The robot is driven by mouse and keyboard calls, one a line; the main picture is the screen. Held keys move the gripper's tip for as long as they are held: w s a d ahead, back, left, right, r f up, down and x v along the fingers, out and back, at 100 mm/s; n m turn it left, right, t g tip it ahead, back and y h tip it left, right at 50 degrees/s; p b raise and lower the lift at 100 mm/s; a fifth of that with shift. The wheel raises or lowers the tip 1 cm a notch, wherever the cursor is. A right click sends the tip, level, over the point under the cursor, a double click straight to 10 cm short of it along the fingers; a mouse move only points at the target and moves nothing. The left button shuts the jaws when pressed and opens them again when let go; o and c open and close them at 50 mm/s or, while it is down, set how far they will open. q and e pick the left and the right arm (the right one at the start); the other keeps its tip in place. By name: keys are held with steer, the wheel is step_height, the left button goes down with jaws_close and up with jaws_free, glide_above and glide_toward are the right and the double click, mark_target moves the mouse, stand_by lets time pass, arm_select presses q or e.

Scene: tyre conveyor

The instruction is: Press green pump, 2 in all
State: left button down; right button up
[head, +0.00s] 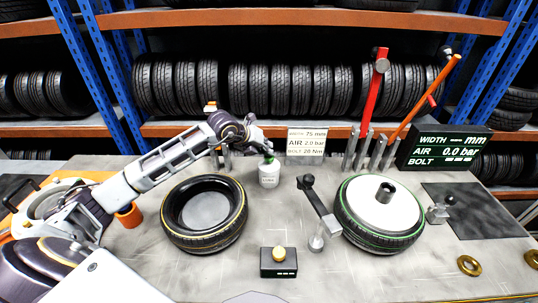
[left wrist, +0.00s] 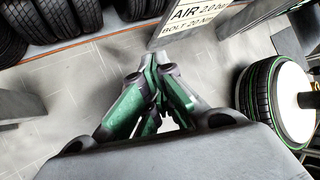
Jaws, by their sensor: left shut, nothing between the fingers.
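A small white bottle (head: 269,174) with a dark label stands upright on the grey table, and its green pump (head: 268,158) is on top. My left arm comes in from the left. My left gripper (head: 265,149) points down directly over the green pump, shut and empty. Its tips are at or very near the pump top; I cannot tell whether they touch. In the left wrist view the shut fingers (left wrist: 151,68) look green-tinted, and the bottle is hidden behind them. My right gripper is not in view.
A tyre (head: 204,213) lies left of the bottle, and a green-striped tyre on a white wheel (head: 381,203) lies right. A black-handled tool (head: 318,203) stands between them. A small box with a yellow button (head: 278,262) is in front. A sign (head: 307,144) stands behind.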

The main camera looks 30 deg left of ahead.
arm_select(q)
steer(key=shift+r+p, duration=0.4)
steer(key=shift+r, duration=0.7)
steer(key=shift+r, duration=0.15)
step_height(320, 180, up, 5)
steer(key=shift+f+p, duration=0.1)
steer(key=shift+p, duration=1)
stand_by(0.4)
steer(key=shift+w, duration=0.1)
stand_by(0.9)
